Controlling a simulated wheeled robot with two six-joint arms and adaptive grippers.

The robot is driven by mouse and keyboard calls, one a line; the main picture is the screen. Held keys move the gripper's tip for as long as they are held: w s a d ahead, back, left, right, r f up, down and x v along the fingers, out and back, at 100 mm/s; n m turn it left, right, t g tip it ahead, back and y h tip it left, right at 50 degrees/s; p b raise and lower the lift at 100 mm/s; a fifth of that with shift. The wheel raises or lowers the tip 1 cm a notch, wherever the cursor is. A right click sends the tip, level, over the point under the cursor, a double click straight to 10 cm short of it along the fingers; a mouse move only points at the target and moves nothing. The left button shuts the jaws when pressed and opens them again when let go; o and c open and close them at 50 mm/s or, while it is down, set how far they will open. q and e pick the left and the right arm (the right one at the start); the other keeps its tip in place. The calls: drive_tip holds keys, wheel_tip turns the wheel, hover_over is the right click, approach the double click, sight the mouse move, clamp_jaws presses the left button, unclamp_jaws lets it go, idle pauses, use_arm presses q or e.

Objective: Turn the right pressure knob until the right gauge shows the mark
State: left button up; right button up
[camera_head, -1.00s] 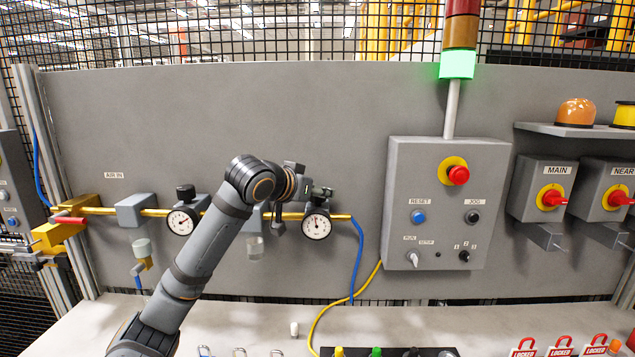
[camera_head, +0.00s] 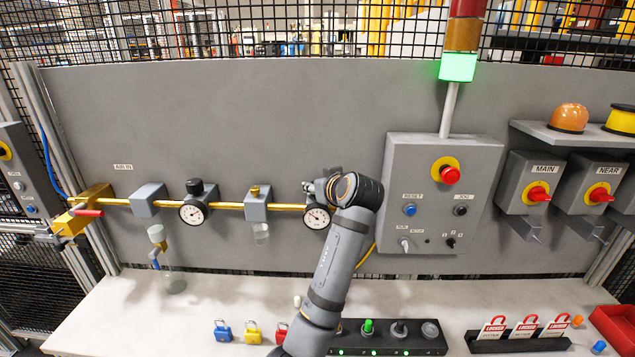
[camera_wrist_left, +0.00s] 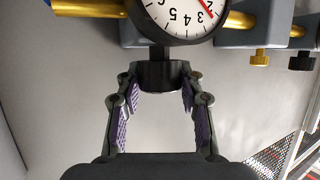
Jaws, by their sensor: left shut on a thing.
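The right gauge (camera_head: 317,216) is a white dial on the brass pipe, and its upper part is partly covered by my left gripper (camera_head: 314,188). In the left wrist view the gauge (camera_wrist_left: 178,18) appears upside down, with a red line near the 2 and 3. I cannot tell whether this is the needle or the mark. The right pressure knob (camera_wrist_left: 159,75) is black and cylindrical. My left gripper's fingers are shut on its two sides. In the head view the knob is mostly hidden behind the gripper. My right gripper is not in view.
The left gauge (camera_head: 193,212) with its black knob (camera_head: 195,188) and a brass-topped regulator block (camera_head: 257,206) sit left on the pipe. The control box (camera_head: 443,205) stands close right of my arm. Padlocks (camera_head: 253,333) and a button strip (camera_head: 400,338) lie on the bench.

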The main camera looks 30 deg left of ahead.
use_arm(q)
drive_tip(key=n+g+y+b, duration=0.1)
drive_tip(key=n+g+y, duration=0.1)
drive_tip(key=n+g, duration=0.3)
drive_tip(key=shift+w+g, duration=0.1)
drive_tip(key=shift+g, duration=0.3)
drive_tip(key=shift+n+g+b, duration=0.5)
drive_tip(key=shift+n+g, duration=1.6)
drive_tip(key=shift+g, duration=0.1)
drive_tip(key=o, duration=1.2)
drive_tip(key=shift+a, duration=0.1)
wheel_tip(320, 180, up, 10)
